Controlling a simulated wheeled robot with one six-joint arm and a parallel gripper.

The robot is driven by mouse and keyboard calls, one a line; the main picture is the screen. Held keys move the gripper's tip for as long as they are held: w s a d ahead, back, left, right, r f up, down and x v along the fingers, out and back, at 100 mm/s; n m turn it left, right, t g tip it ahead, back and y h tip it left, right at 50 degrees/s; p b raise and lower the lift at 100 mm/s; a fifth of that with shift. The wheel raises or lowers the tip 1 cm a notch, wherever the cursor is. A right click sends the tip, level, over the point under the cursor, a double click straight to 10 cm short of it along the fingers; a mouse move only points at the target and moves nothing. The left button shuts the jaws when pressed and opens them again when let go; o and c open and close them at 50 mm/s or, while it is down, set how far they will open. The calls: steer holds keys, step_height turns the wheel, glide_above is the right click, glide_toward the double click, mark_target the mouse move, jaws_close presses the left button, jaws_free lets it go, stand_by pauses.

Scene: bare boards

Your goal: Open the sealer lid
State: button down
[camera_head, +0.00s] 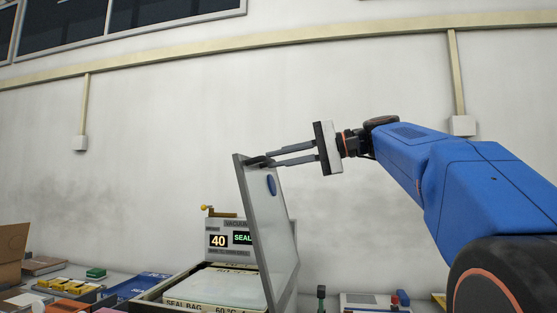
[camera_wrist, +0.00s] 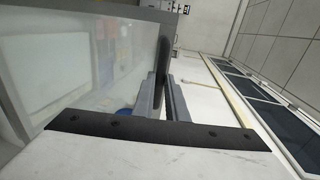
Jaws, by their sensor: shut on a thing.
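The sealer (camera_head: 209,236) stands on the bench with a "40" and "SEAL" display at its back. Its lid (camera_head: 278,245) is a grey-framed clear panel, raised steeply and tilted, with a blue oval mark on its face. My gripper (camera_head: 255,163) is shut at the lid's upper edge, its two fingers reaching in from the right. In the wrist view the fingers (camera_wrist: 163,88) close on a dark handle-like part beside the clear panel (camera_wrist: 85,65). The fingertips' exact contact is partly hidden. A seal bag (camera_head: 215,285) lies in the open chamber below.
Left of the sealer lie a blue packet (camera_head: 143,285), a tray with yellow pieces (camera_head: 65,285), a green block (camera_head: 96,272) and a cardboard box (camera_head: 12,243). Small devices (camera_head: 366,301) stand at right.

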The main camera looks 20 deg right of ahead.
steer(key=shift+f, duration=0.4)
steer(key=c, duration=1.8)
jaws_free()
steer(key=shift+w, duration=0.1)
steer(key=shift+o, duration=0.2)
steer(key=shift+r, duration=0.1)
steer(key=v, duration=1.7)
steer(key=shift+s, duration=0.25)
steer(key=shift+d, duration=0.15)
